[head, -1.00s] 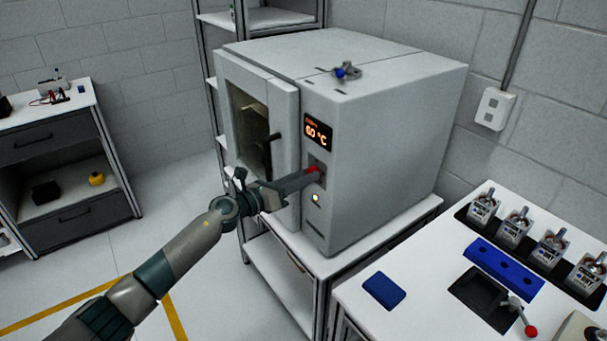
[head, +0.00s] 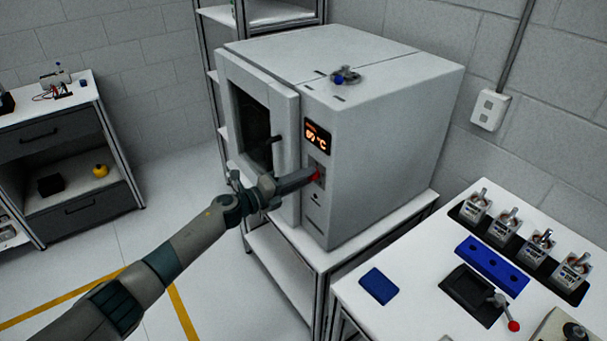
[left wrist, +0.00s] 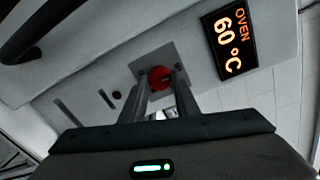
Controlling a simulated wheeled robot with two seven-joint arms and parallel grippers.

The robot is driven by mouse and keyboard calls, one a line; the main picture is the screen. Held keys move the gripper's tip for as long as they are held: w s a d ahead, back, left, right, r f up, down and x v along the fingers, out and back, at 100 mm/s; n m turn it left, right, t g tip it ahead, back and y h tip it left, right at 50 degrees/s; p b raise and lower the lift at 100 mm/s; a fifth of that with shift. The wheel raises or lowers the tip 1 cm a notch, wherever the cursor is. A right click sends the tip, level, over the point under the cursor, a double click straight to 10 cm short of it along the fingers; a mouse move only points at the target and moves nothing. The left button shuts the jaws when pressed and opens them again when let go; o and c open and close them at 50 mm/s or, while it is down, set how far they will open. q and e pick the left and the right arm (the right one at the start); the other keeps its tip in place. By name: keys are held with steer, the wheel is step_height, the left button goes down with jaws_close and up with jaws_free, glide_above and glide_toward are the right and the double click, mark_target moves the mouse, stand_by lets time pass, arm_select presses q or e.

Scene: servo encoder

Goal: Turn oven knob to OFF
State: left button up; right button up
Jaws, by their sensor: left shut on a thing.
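The oven (head: 385,120) is a large grey box on a white stand, with its windowed door at the left of its front. Its red knob (head: 316,175) sits on a grey plate below the orange display (head: 317,137). In the left wrist view the red knob (left wrist: 160,78) shows between the fingers, and the display (left wrist: 229,39) reads OVEN 60 °C. My left gripper (head: 308,178) is shut on the knob, its fingers on either side of it. The fingers hide part of the knob, and I cannot read any mark on it. My right gripper is not in view.
The dark door handle (head: 270,139) is close above my left gripper. A white bench (head: 415,285) at the right holds a blue pad (head: 379,286), a blue block, a black tray and several metal units. Floor at the left is clear.

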arm_select(q)
steer(key=shift+n, duration=0.6)
steer(key=o, duration=1)
steer(key=shift+o, duration=0.2)
steer(key=shift+a, duration=0.15)
steer(key=f+b+v, duration=0.1)
steer(key=b+v, duration=0.3)
steer(key=v, duration=1.3)
steer(key=shift+r, duration=0.35)
steer(key=shift+s+a, duration=0.1)
